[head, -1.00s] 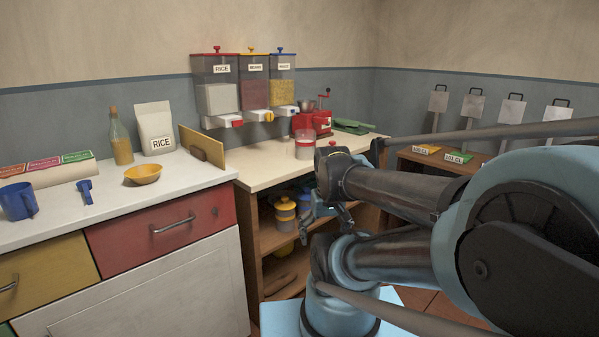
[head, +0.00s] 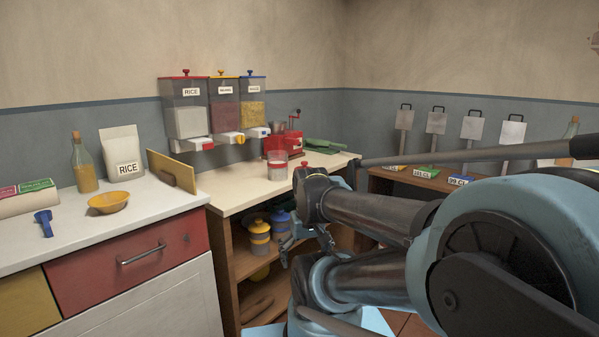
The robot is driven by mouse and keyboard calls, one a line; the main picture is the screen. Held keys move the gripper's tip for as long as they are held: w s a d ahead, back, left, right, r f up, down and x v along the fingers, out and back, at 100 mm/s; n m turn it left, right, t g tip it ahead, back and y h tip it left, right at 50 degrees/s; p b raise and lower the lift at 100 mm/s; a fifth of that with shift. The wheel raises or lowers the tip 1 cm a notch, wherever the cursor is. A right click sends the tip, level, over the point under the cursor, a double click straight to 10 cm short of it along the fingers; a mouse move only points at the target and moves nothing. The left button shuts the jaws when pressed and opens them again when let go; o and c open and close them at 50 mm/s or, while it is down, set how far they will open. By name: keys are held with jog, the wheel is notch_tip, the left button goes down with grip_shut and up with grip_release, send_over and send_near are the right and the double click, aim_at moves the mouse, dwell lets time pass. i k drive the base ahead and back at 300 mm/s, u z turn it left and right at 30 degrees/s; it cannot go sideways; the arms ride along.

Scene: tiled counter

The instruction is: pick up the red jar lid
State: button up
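A small red knobbed piece (head: 305,165), which looks like the red jar lid, shows on the wooden counter just behind my arm. My arm hides its lower part. A clear jar (head: 277,167) with a reddish band at its top stands to its left. My gripper (head: 307,240) hangs below the counter top, in front of the open shelves. Its fingers appear spread apart with nothing between them, though they are small and partly hidden by my arm.
Rice and other dispensers (head: 212,108) hang on the wall above the counter. A red grinder (head: 285,142) and a green item (head: 323,146) stand behind the jar. Yellow (head: 259,236) and blue (head: 281,222) canisters sit on the shelf.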

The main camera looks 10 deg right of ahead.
aim_at(304, 163)
jog(key=z, duration=0.5)
jog(key=k, duration=0.6)
jog(key=z, duration=0.6)
jog(key=k, duration=0.7)
jog(key=z, duration=0.6)
jog(key=i, duration=1.95)
jog(key=u, duration=1.1)
jog(key=i, duration=1.05)
jog(key=u, duration=0.65)
